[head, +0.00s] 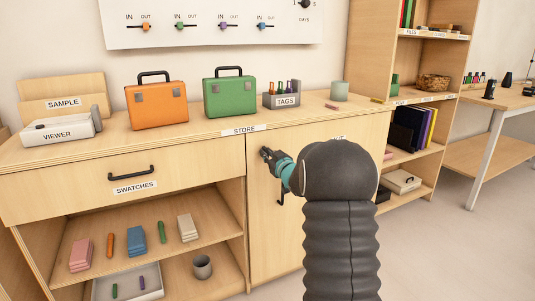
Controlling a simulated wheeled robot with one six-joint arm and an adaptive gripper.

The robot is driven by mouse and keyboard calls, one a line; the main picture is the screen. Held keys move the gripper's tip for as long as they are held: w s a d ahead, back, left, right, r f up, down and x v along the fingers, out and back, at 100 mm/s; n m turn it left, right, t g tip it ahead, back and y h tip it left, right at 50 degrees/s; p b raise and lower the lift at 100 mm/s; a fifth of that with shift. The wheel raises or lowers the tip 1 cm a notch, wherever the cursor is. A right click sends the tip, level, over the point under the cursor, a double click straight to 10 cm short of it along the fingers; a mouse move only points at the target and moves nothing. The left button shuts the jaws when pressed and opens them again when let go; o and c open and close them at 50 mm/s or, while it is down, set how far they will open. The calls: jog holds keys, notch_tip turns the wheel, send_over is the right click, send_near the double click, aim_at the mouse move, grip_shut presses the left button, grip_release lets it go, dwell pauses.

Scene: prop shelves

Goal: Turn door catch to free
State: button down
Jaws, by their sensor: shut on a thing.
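The cupboard door (265,235) is light wood, below the STORE label, and looks closed. My gripper (267,154) is at the door's upper left corner, just under the countertop edge. It is shut on the door catch, a small dark part mostly hidden by the fingers. Which way the catch is turned cannot be told. A black door handle (281,197) shows below my gripper, partly covered by my arm. My arm hides much of the door's middle and right side.
On the countertop stand an orange case (157,107), a green case (230,97), a TAGS holder (282,98) and a pale green cup (339,91). The SWATCHES drawer (70,195) is left of the door.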

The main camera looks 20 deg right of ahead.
jog(key=shift+m, duration=1.1)
jog(key=c, duration=1.2)
grip_release()
jog(key=s, duration=1.2)
jog(key=shift+d, duration=0.2)
